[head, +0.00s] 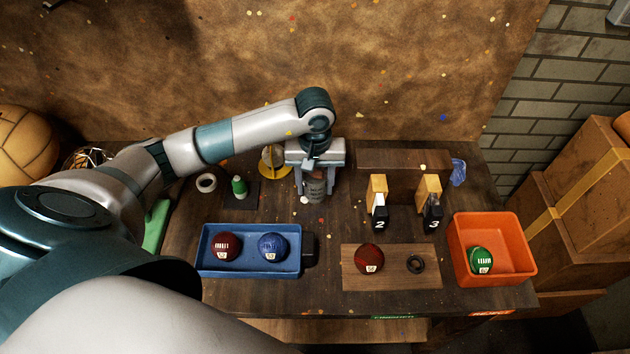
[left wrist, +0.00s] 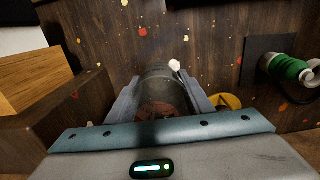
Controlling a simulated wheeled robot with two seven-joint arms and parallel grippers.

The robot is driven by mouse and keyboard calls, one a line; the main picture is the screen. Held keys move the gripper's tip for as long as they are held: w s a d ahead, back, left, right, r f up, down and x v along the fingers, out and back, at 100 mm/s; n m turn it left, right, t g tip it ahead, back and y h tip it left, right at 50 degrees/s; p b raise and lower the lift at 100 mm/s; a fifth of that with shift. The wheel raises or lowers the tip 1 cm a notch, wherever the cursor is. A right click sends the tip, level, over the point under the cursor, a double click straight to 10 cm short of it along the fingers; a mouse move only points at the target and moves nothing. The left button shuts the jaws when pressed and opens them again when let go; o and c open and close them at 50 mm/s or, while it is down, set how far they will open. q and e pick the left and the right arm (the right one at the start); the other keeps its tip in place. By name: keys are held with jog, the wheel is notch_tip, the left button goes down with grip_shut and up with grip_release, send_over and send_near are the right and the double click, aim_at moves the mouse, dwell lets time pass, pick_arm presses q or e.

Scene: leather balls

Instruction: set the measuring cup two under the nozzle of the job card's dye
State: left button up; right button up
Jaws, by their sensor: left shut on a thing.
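My left gripper (head: 315,190) points down at the back middle of the table and is shut on a dark, roughly cylindrical thing (head: 317,189). In the left wrist view this held thing (left wrist: 158,82) looks greyish and see-through with a dull red part between the fingers. I cannot read a number on it. Right of it, two black pieces marked 2 (head: 380,220) and 3 (head: 432,219) stand with wooden blocks (head: 377,184) behind them. I cannot make out a job card or which part is a nozzle. My right gripper is not in view.
A blue tray (head: 213,271) holds a red and a blue ball. A wooden board (head: 392,284) bears a dark red ball (head: 369,258) and black ring (head: 416,264). An orange bin (head: 513,282) holds a green ball. A green-topped bottle (head: 239,187) stands left of my gripper.

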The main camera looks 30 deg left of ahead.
pick_arm(q)
jog(key=shift+f, duration=0.15)
jog(key=o, duration=1)
jog(key=shift+r, duration=0.3)
